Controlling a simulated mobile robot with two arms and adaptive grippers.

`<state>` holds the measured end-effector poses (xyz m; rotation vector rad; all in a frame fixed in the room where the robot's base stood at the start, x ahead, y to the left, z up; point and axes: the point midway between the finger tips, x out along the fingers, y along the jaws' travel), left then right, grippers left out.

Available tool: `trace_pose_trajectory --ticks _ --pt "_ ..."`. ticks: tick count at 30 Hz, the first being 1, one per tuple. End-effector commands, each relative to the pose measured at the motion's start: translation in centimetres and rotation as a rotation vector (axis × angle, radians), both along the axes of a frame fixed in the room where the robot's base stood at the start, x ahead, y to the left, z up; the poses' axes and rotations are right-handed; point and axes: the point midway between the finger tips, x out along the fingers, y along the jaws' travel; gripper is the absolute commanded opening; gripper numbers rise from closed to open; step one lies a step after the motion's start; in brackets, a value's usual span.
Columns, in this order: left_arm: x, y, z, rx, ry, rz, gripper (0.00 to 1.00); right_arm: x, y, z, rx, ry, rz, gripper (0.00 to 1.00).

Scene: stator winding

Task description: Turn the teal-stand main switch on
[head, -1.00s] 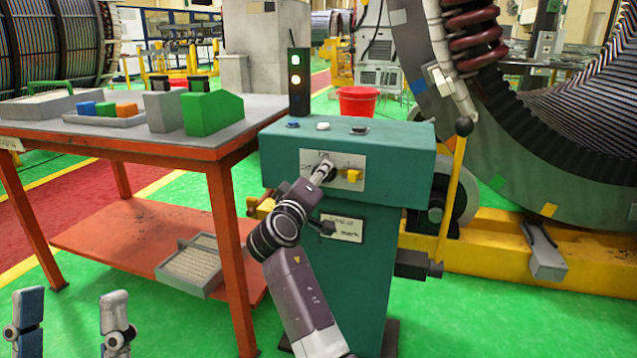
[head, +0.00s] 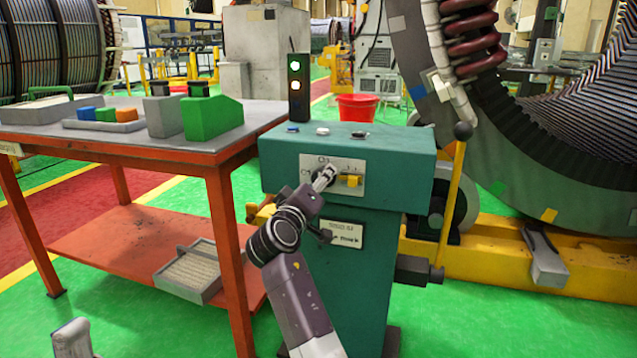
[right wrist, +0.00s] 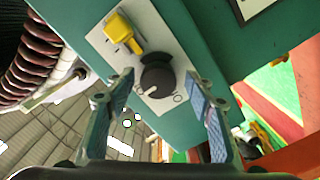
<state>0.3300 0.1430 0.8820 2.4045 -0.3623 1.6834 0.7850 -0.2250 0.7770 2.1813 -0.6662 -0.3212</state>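The teal stand (head: 350,240) stands at centre with a pale switch plate (head: 345,163) on its front. In the right wrist view, a round black rotary knob (right wrist: 157,76) sits on the plate; its white pointer is toward the lower left of that picture. My right gripper (right wrist: 160,82) is open, one finger on each side of the knob, with gaps visible; contact cannot be told. In the head view, the right gripper (head: 325,176) hides much of the knob. One fingertip of my left gripper (head: 72,340) shows at the bottom left; the rest is out of frame.
A yellow switch (head: 352,181) sits beside the knob. An orange table (head: 212,150) stands left. A yellow lever (head: 452,200) rises to the right of the stand.

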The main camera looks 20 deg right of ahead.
Motion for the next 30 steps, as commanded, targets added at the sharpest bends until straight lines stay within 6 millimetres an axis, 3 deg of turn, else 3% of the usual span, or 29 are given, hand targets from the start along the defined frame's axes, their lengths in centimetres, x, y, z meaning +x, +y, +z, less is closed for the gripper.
trace_pose_trajectory --ticks 11,21,30 --pt "0.1 0.0 0.0 0.000 0.003 -0.001 0.54 0.0 0.1 1.2 -0.003 -0.006 0.001 0.51" --pt "0.0 0.0 0.0 0.000 0.002 0.000 0.54 -0.1 0.0 8.0 -0.003 -0.014 -0.001 0.51" --pt "0.0 0.0 0.0 0.001 0.002 0.000 0.54 0.0 0.0 10.2 -0.002 -0.003 0.000 0.51"
